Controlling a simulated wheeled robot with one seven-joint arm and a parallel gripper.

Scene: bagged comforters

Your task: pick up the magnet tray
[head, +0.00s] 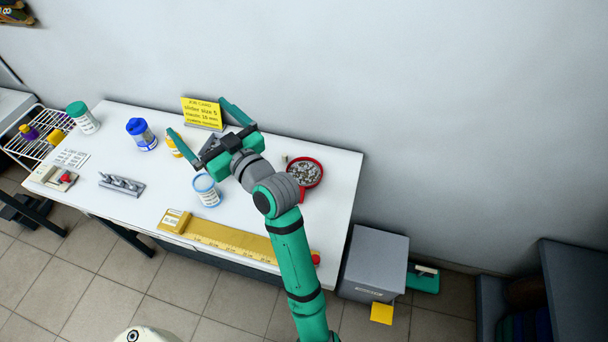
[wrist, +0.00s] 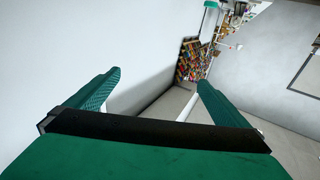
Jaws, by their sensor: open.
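The magnet tray looks to be the round red dish (head: 319,181) on the right part of the white table, full of small grey metal pieces. Its left edge lies close beside my arm in the head view. My gripper (head: 197,115) is open and empty, above the back of the table to the left of the dish. Its fingers point to the back left, away from the dish. In the wrist view my gripper (wrist: 160,76) shows both fingers apart with nothing between them, and the dish is not in that view.
A yellow sign (head: 202,112) stands behind my gripper. A white-and-blue tub (head: 206,190), a blue-lidded jar (head: 141,133) and a yellow ruler (head: 230,240) are on the table (head: 340,185). A small tan piece (head: 284,159) is near the dish. The wall is close behind.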

